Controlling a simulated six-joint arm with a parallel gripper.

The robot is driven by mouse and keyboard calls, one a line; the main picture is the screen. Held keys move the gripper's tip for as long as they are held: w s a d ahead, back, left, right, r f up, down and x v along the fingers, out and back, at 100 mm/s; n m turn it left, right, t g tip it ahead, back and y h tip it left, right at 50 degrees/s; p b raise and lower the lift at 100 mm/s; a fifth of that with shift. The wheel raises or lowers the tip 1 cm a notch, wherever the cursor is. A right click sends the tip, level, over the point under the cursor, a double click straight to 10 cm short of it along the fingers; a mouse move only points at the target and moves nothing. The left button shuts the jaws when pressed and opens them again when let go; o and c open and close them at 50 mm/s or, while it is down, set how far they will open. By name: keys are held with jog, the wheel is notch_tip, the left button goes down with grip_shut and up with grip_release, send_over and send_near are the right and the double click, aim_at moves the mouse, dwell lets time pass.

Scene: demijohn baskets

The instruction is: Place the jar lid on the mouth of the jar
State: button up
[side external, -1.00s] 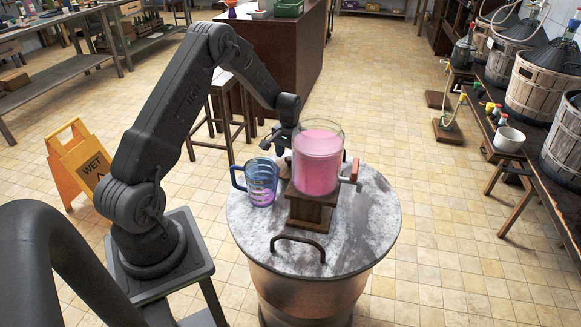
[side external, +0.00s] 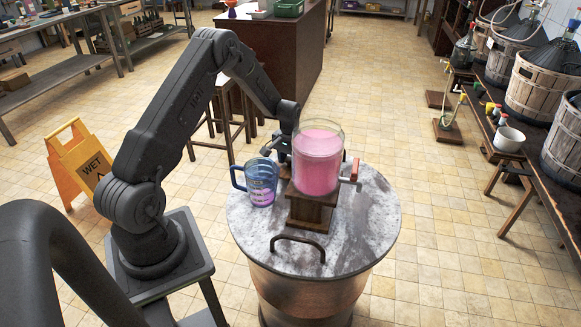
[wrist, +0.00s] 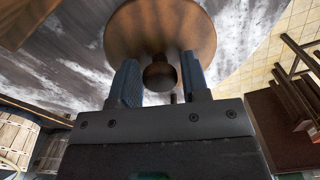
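The jar (side external: 318,165) is clear glass with pink contents and an uncovered mouth. It stands on a small wooden stand (side external: 310,212) on the round table. The jar lid (wrist: 160,28) is a round brown wooden disc with a knob, lying on the grey tabletop in the wrist view. In the side view it is hidden behind the jar. My gripper (wrist: 160,72) is over the lid with one finger on each side of the knob. The fingers look open, with a narrow gap at the knob. In the side view my gripper (side external: 274,150) is low behind the jar's left side.
A blue-handled mug (side external: 262,182) stands left of the jar, close to my gripper. A red tap handle (side external: 354,170) sticks out on the jar's right. A dark curved handle (side external: 297,241) lies at the front of the round tabletop (side external: 365,225). The right of the tabletop is clear.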

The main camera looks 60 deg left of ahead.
aim_at(290, 158)
jog(key=c, duration=0.6)
jog(key=shift+r, duration=2.05)
notch_tip(290, 158, up, 34)
jog(key=s+d+m, duration=0.3)
jog(key=d+m, duration=0.2)
jog(key=d, duration=1.4)
jog(key=shift+a+f, duration=0.15)
jog(key=shift+f, duration=0.9)
jog(key=shift+a+f, duration=0.15)
jog(key=shift+f, duration=0.9)
jog(key=shift+f, duration=0.1)
jog(key=shift+f, duration=2.8)
